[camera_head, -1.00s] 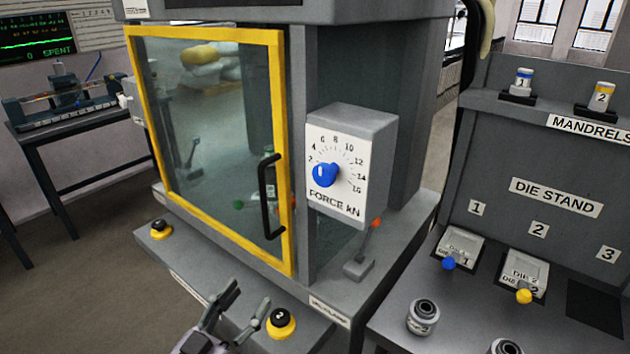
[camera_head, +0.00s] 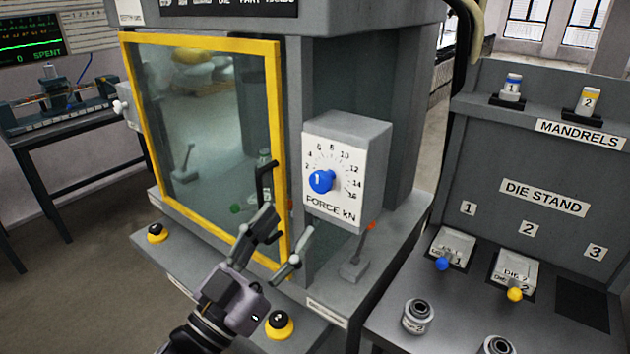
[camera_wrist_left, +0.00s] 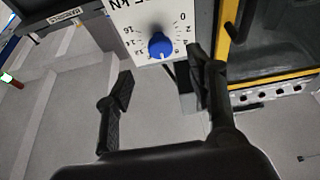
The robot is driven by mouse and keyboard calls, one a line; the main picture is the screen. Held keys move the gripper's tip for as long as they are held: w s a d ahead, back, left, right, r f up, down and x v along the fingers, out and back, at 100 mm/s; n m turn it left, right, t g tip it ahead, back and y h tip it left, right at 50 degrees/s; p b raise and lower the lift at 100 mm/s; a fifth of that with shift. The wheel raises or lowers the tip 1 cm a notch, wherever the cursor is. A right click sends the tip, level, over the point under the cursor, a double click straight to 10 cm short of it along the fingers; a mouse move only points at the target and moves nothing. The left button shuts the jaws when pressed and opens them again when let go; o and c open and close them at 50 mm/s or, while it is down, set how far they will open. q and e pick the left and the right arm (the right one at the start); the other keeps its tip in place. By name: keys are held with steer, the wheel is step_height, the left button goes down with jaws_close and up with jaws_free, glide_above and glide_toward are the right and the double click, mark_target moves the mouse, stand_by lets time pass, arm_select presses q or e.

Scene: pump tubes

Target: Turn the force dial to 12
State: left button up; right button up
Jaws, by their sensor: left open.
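The blue force dial (camera_head: 321,181) sits on a white plate marked FORCE kN, with numbers up to 16, on a grey box (camera_head: 352,128). The dial also shows near the top of the left wrist view (camera_wrist_left: 161,46). A pale mark on it points toward the middle of the scale there; I cannot read the exact number. My left gripper (camera_head: 284,226) is open and empty, below and left of the dial, in front of the yellow door frame. In the left wrist view its fingers (camera_wrist_left: 160,76) are spread on either side below the dial, apart from it. My right gripper is not in view.
The yellow-framed door (camera_head: 276,110) with its black handle (camera_head: 265,182) is left of the dial. A red-tipped lever (camera_head: 362,248) stands below the dial box. A yellow-and-black button (camera_head: 279,323) is near my left wrist. The die stand (camera_head: 545,199) is at the right.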

mark_target(317, 187)
arm_select(q)
steer(key=p+x, duration=0.2)
steer(key=x, duration=0.6)
steer(key=shift+w+d+r, duration=0.1)
steer(key=shift+w+d, duration=0.05)
steer(key=shift+w, duration=0.05)
steer(key=shift+c, duration=0.6)
steer(key=c, duration=1)
